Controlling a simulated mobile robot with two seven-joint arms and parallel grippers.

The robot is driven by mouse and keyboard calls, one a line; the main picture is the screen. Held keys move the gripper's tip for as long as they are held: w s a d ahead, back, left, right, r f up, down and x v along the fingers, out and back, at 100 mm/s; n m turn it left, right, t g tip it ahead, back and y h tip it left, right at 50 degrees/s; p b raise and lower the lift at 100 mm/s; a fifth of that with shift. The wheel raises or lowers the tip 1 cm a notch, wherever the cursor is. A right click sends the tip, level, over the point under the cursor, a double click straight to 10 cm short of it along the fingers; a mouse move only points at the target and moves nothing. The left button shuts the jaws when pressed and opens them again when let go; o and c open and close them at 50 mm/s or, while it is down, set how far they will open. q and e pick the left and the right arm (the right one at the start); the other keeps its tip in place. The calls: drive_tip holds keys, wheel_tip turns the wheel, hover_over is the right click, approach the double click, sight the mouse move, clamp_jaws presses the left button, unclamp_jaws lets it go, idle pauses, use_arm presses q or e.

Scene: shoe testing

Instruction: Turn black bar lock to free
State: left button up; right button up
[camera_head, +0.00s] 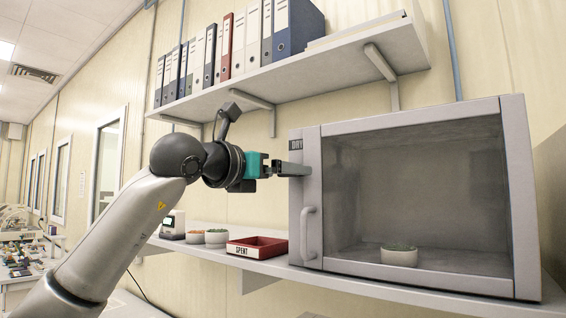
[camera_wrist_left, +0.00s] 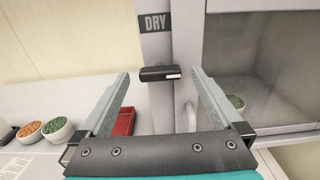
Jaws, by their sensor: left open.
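The black bar lock (camera_wrist_left: 160,73) is on the front frame of the cabinet marked DRY (camera_head: 311,190), just below the label. It lies roughly horizontal in the left wrist view, with a small white mark at its right end. My left gripper (camera_head: 293,169) is at the cabinet's upper left, pointing at the frame. In the left wrist view its fingers (camera_wrist_left: 159,76) are open, one on each side of the bar, with nothing held. I cannot tell whether they touch it. In the head view the gripper hides the bar. My right gripper is in neither view.
The cabinet's vertical door handle (camera_head: 308,232) is below the gripper. A white bowl with green contents (camera_head: 399,255) is behind the glass. A red SPENT tray (camera_head: 257,247) and small bowls (camera_head: 216,237) stand to the left. A shelf with binders (camera_head: 265,95) hangs above.

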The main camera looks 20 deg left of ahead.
use_arm(q)
drive_tip(key=shift+w+d, duration=0.15)
drive_tip(key=shift+w, duration=0.3)
drive_tip(key=shift+c, duration=0.2)
drive_tip(key=c, duration=1.3)
